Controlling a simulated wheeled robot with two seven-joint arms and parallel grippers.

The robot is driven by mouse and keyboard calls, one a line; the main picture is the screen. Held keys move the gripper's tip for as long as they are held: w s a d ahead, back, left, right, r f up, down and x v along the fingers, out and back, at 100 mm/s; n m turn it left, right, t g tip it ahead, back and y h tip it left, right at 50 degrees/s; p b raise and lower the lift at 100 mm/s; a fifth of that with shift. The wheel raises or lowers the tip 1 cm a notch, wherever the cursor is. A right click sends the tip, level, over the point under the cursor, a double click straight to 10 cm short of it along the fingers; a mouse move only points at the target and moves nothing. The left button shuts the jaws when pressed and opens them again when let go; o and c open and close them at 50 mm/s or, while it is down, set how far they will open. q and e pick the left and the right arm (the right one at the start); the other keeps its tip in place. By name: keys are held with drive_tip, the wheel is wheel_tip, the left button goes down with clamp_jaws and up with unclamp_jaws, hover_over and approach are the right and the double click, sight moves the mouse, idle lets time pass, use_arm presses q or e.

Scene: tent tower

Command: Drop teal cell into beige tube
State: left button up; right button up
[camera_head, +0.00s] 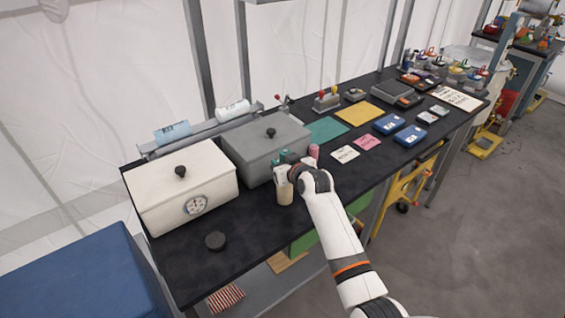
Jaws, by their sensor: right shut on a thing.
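The beige tube (285,194) stands upright on the black table in front of the grey box. My right gripper (281,173) is right above the tube's mouth, with its arm coming in from the lower right. It is shut on the teal cell (275,157), of which only a small teal part shows at the fingers. The fingers and wrist hide the rest of the cell and the tube's rim, so I cannot tell whether the cell touches the tube. My left gripper is not in view.
A grey lidded box (247,153) stands close behind the tube, and a white box with a dial (160,203) is to the left. A pink cylinder (314,151) stands right beside my wrist. Cards and blue cases lie farther right.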

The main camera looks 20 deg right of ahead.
drive_tip(key=o, duration=1.1)
drive_tip(key=shift+f, duration=0.1)
wheel_tip(320, 180, up, 7)
drive_tip(key=p, duration=0.7)
